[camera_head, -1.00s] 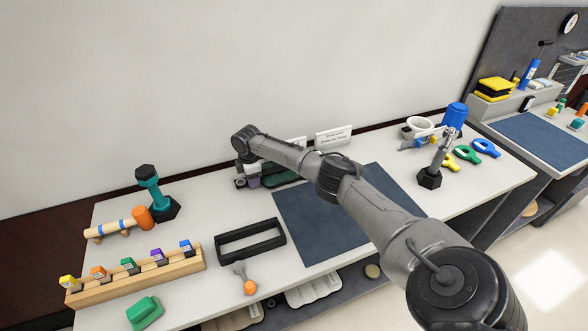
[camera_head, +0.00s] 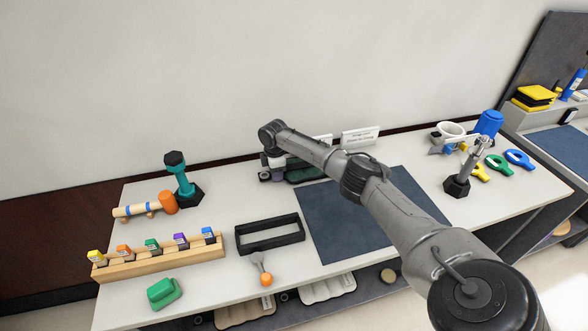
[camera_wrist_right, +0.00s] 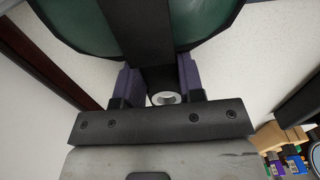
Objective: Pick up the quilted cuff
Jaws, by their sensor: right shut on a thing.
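The quilted cuff (camera_head: 305,173) looks dark green with black parts. It is at the back of the white table, against the wall side, partly hidden behind my right arm. My right gripper (camera_head: 274,171) points down at the cuff's left end. In the right wrist view, the purple-padded fingers (camera_wrist_right: 158,80) are shut on a black strap of the cuff, whose green body (camera_wrist_right: 205,22) spreads on both sides of the strap. I cannot tell whether the cuff is clear of the tabletop. My left gripper is not in view.
A blue mat (camera_head: 330,220) and an open black frame (camera_head: 270,246) lie in front. A teal dumbbell-shaped stand (camera_head: 181,178) and a wooden rack (camera_head: 160,262) of colored blocks are at left. A small sign (camera_head: 360,138) stands behind my right arm.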

